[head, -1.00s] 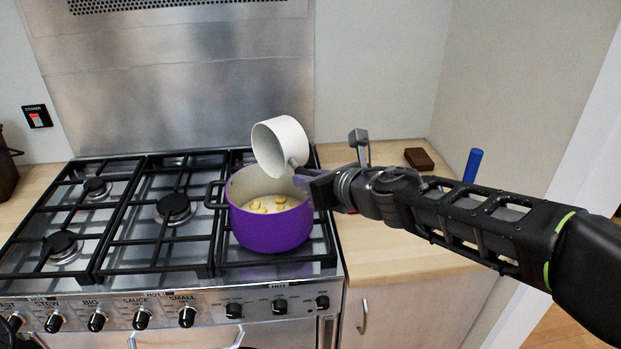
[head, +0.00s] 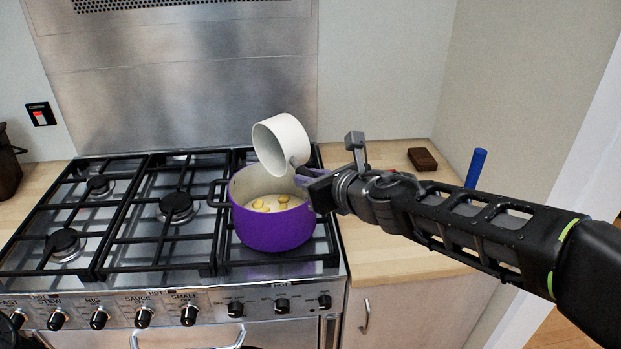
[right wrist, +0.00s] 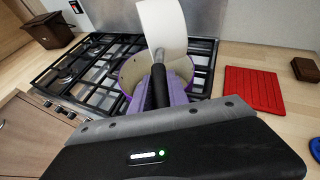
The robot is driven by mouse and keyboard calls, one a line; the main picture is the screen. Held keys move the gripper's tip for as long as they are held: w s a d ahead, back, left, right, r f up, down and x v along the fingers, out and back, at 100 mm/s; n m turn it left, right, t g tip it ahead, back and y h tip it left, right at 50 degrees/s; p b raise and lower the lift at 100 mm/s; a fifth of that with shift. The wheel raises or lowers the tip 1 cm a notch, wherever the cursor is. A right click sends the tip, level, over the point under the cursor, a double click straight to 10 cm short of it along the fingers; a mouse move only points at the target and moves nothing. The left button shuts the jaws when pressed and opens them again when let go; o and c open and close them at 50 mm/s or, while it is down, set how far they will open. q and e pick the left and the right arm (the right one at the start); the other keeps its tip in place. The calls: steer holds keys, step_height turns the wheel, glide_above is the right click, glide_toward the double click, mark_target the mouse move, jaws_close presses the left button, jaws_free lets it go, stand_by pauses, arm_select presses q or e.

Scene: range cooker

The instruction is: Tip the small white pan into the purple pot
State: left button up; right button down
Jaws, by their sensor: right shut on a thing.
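The small white pan (head: 282,143) is tilted on its side above the purple pot, its open mouth facing left and down. My right gripper (head: 303,178) is shut on the pan's handle, at the pot's right rim. In the right wrist view the dark handle (right wrist: 158,87) runs up to the white pan (right wrist: 163,25). The purple pot (head: 272,230) stands upright on the right-hand burner grate. Several yellowish pieces lie inside it. In the right wrist view the pot (right wrist: 181,98) is partly hidden by the handle and gripper.
Black grates (head: 165,215) cover the cooker top left of the pot. A wooden counter (head: 395,245) lies to the right, with a dark brown block (head: 422,159) and a blue item (head: 476,167). A red mat (right wrist: 253,91) shows in the right wrist view. A steel panel stands behind.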

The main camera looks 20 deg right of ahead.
steer(key=shift+a, duration=0.15)
stand_by(0.3)
steer(key=shift+s+a+n+b, duration=0.1)
steer(key=shift+a+n+b, duration=0.1)
steer(key=shift+n+b, duration=0.15)
steer(key=shift+s+a+f+n+t+h+b, duration=0.15)
steer(key=shift+s+a+n+t+h+b, duration=0.15)
steer(key=shift+a+n+t+h+b, duration=0.65)
stand_by(2.1)
steer(key=shift+d+g, duration=0.25)
stand_by(1.4)
steer(key=shift+w+d+m+y+p, duration=0.2)
steer(key=shift+d+m+y+p, duration=0.2)
steer(key=shift+m+y+p, duration=0.1)
steer(key=shift+g, duration=0.3)
